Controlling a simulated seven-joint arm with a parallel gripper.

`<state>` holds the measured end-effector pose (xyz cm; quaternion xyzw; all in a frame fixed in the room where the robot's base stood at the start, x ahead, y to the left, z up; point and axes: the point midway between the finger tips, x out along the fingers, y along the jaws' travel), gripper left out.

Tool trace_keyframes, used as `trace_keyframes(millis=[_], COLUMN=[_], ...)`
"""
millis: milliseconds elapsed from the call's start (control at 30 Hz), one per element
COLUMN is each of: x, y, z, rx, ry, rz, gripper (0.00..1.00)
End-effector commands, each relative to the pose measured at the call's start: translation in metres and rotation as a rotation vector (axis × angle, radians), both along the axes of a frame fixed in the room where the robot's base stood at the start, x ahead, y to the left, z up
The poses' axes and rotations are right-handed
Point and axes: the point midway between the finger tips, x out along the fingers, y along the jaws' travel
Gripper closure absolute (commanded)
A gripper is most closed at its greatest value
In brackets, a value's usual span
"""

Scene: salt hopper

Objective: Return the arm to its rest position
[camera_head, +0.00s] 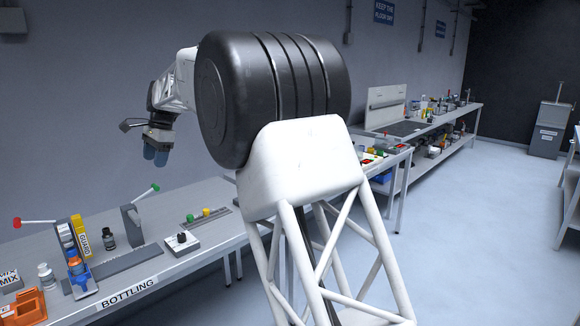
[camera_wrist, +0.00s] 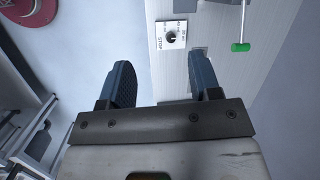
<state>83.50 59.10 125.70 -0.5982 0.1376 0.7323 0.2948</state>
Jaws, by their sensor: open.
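A second bench stands at the back right. Open floor lies at right.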

Motion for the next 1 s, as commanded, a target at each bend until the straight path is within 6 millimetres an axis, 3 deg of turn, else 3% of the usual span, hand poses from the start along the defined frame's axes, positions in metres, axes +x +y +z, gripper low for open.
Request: trace_keyframes(millis=[100,467,1000], x=[-0.007,-0.035,-0.105], y=[-0.036,-0.134,-0.272], z=[0.012,0.034,0.049], rx=[-0.003,-0.017,-0.054], ry=[-0.024,-0.094,-0.191], rz=[0.013,0.068,0.158], gripper=[0.43,0.43,0.43])
